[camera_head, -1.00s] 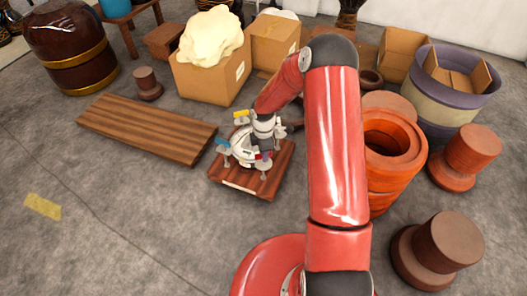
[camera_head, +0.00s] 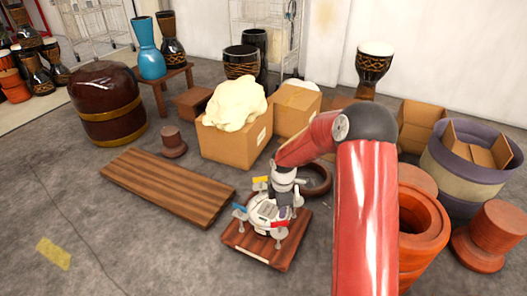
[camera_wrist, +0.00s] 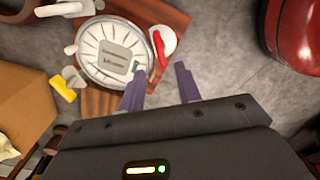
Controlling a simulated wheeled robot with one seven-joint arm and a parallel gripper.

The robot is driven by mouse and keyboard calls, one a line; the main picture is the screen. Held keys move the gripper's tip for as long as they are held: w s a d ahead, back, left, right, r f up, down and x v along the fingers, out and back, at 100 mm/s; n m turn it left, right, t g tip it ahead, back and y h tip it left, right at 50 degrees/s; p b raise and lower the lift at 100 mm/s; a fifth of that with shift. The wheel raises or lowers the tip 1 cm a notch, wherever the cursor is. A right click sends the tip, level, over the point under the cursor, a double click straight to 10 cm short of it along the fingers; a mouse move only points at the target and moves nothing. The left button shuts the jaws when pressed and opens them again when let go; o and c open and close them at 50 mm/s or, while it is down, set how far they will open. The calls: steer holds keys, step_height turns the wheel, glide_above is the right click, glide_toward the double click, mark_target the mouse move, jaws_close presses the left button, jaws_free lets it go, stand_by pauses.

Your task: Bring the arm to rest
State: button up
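My red arm (camera_head: 366,215) reaches out from the lower right and bends down at a dark elbow. My gripper (camera_wrist: 159,74) is open, its two fingers apart with nothing seen between them. In the head view the arm's end hangs over a small wooden board, and the fingers are hard to make out. A white round dial-like device (camera_wrist: 113,52) lies by the fingertips in the wrist view; it also shows in the head view (camera_head: 264,212). It has blue, yellow and red parts around it. I cannot tell whether the fingers touch it.
The device sits over a wooden board (camera_head: 277,257) on the floor. A long plank (camera_head: 168,187) lies left of it. A cardboard box (camera_head: 232,149) with a cream lump stands behind. Orange rings (camera_head: 424,228) stand right of my arm.

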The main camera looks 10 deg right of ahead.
steer(key=shift+r, duration=0.1)
steer(key=s+d+r+m+t+h+p, duration=0.1)
steer(key=s+r+m, duration=0.35)
steer(key=r, duration=0.65)
steer(key=s+r+m+t+h+p, duration=0.1)
steer(key=s+r+m, duration=0.4)
steer(key=r, duration=0.7)
steer(key=s+r+m+t, duration=0.1)
steer(key=s+r+m, duration=0.2)
steer(key=s, duration=0.3)
steer(key=s+r+m+t+y, duration=0.1)
steer(key=s+r+m, duration=0.1)
steer(key=s, duration=0.4)
steer(key=s+a+r+m+t+y+p, duration=0.1)
steer(key=s+r+m, duration=0.2)
steer(key=s, duration=0.4)
steer(key=shift+r+m+t, duration=0.3)
steer(key=shift+r+m, duration=0.05)
steer(key=shift+r, duration=0.45)
steer(key=shift+s+a, duration=0.1)
